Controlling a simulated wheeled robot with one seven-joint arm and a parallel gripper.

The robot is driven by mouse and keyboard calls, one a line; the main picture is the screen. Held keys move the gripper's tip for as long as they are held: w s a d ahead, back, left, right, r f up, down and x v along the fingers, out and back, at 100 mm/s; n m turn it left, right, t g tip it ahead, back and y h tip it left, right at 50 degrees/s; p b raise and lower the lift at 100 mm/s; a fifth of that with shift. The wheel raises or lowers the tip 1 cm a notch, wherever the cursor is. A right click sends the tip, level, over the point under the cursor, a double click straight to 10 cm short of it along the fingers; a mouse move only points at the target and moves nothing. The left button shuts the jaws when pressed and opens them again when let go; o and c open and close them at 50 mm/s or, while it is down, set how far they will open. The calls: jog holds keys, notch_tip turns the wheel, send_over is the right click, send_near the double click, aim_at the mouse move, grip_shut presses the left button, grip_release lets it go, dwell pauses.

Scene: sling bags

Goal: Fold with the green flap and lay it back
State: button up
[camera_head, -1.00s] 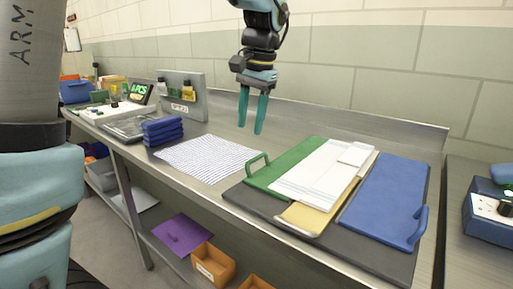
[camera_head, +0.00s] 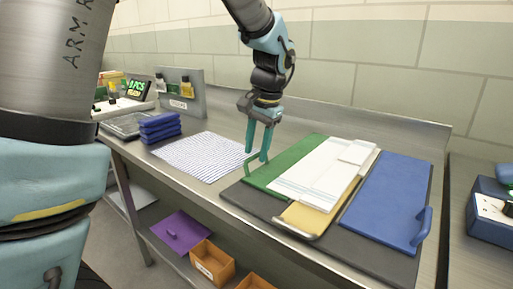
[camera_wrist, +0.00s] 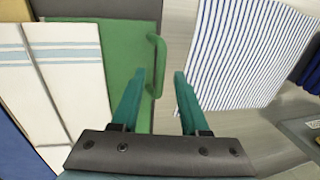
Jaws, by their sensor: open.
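The green flap (camera_head: 288,160) lies flat on the left part of the dark folding board (camera_head: 254,203), with a green loop handle (camera_head: 251,163) at its outer left edge. A white cloth with pale blue stripes (camera_head: 317,176) lies over the middle, covering part of the green flap. My gripper (camera_head: 258,158) is open and points down close above the handle. In the wrist view the handle (camera_wrist: 157,66) shows ahead of the gap between my fingers, nearer the left finger. I see no contact with it.
A blue flap (camera_head: 387,199) with a handle lies on the right, and a yellow flap (camera_head: 300,221) at the front middle. A striped cloth (camera_head: 204,156) lies left of the board. Folded blue items (camera_head: 160,128) are stacked beyond it. A blue device (camera_head: 492,212) stands far right.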

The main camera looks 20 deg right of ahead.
jog(key=shift+f, duration=0.1)
grip_shut()
dwell(0.3)
dwell(1.1)
